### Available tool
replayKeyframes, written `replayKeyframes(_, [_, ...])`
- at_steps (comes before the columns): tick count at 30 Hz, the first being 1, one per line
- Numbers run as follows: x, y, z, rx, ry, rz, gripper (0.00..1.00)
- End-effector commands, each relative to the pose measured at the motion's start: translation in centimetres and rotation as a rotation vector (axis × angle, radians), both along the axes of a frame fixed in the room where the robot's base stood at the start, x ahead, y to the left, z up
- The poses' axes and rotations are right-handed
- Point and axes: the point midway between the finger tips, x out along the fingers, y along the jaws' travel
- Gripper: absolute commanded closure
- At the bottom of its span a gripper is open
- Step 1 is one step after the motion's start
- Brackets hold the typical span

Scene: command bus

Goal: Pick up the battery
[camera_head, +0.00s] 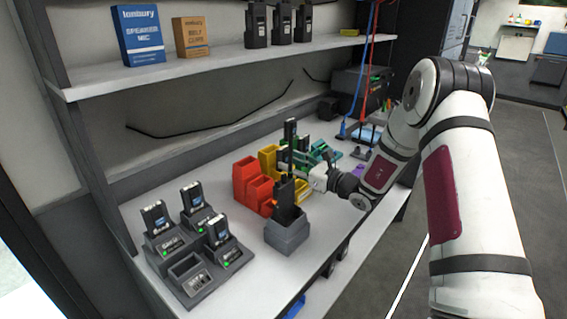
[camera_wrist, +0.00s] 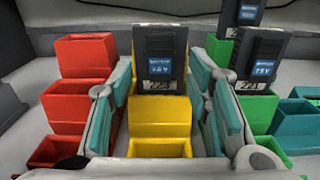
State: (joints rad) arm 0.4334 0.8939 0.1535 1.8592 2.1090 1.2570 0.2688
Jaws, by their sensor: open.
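A black battery (camera_wrist: 160,50) with a blue label stands upright in a yellow bin (camera_wrist: 160,148), centred in the wrist view. My gripper (camera_wrist: 163,88) is open, with a teal-padded finger on each side of this battery and no clear contact. In the head view my gripper (camera_head: 290,160) is over the coloured bins. More dark batteries (camera_wrist: 258,62) stand behind and to the right in the wrist view, by green bins. Several batteries (camera_head: 157,216) also sit in the charger (camera_head: 203,285) at the bench's left end; its front slot is empty.
Red bins (camera_head: 246,178) stand left of the yellow ones, green bins (camera_wrist: 262,110) to the right. A grey bin (camera_head: 287,238) with a black device stands in front. A shelf (camera_head: 200,68) with boxes and radios runs above. Bare bench lies between charger and bins.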

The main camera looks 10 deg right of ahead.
Motion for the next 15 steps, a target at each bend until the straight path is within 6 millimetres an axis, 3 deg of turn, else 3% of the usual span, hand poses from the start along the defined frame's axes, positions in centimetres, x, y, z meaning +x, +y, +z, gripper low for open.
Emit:
replayKeyframes(7, [0.35,0.23,-0.02,0.0,0.001,-0.001,0.55])
replayKeyframes(13, [0.32,0.27,-0.03,0.0,0.001,0.0,0.98])
replayKeyframes(15, [0.31,0.31,-0.04,0.001,0.002,0.001,1.0])
